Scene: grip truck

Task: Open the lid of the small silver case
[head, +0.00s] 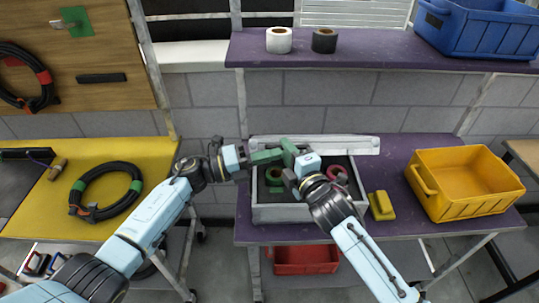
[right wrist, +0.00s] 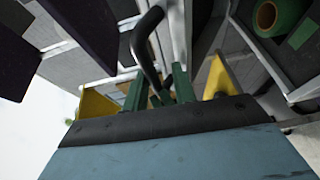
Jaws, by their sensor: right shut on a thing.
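The small silver case (head: 295,214) sits on the purple bench. Its lid (head: 350,144) is raised along the back edge, so the dark interior shows. My right gripper (head: 290,160) is over the case near the raised lid. In the right wrist view its green fingers (right wrist: 160,88) are shut at a black handle (right wrist: 147,45); the exact contact is partly hidden. My left gripper (head: 266,156) is beside the right one, above the case's back left; its finger gap cannot be made out.
Inside the case are a green roll (head: 273,178) and a red roll (head: 338,175). A yellow block (head: 381,206) and a yellow bin (head: 465,200) stand to the right. A purple shelf (head: 375,50) overhangs behind. A yellow table (head: 110,220) is on the left.

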